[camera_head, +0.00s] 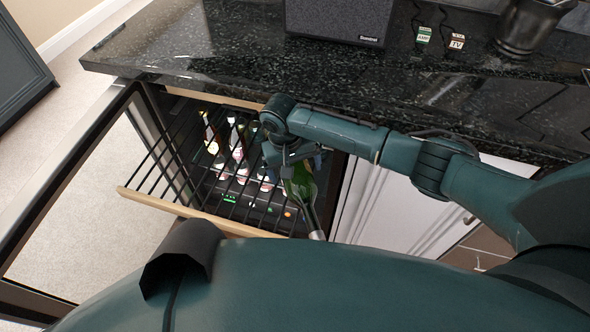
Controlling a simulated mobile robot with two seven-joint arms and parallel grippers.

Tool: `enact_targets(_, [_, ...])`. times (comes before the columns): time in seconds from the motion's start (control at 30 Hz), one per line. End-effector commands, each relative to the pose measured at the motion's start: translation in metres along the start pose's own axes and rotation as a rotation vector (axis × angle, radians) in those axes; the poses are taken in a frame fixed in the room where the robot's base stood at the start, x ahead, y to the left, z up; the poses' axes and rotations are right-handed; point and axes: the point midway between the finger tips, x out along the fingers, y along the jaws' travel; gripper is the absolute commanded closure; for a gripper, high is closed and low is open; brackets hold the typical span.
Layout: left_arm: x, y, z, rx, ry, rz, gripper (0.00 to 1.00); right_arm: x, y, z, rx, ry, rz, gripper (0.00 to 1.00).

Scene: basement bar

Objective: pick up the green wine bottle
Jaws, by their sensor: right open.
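The green wine bottle (300,187) lies at the right end of a pulled-out wire rack (187,210) in the open cooler. Its neck points toward me, down in the picture, and its far end is hidden under my right gripper. My right gripper (294,157) is open above the far part of the bottle, with its fingers close around it. I cannot tell whether they touch the glass. My left gripper is not in view.
The cooler door (62,190) stands open at the left. A black granite counter (240,60) overhangs the rack, with a speaker (340,20) on it. Several other bottles show lower inside the cooler. White cabinet doors (393,208) are at the right.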

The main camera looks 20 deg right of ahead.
Motion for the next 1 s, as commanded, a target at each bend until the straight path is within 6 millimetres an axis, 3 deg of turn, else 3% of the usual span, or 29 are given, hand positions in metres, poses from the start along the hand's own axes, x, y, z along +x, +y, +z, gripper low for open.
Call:
enact_targets(0.23, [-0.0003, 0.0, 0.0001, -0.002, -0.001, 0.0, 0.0, 0.0011, -0.0005, 0.0002, -0.001, 0.0, -0.001, 0.08])
enact_targets(1.0, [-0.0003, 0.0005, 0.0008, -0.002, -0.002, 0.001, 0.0, 0.0008, -0.0003, 0.0002, 0.0, 0.0, -0.001, 0.71])
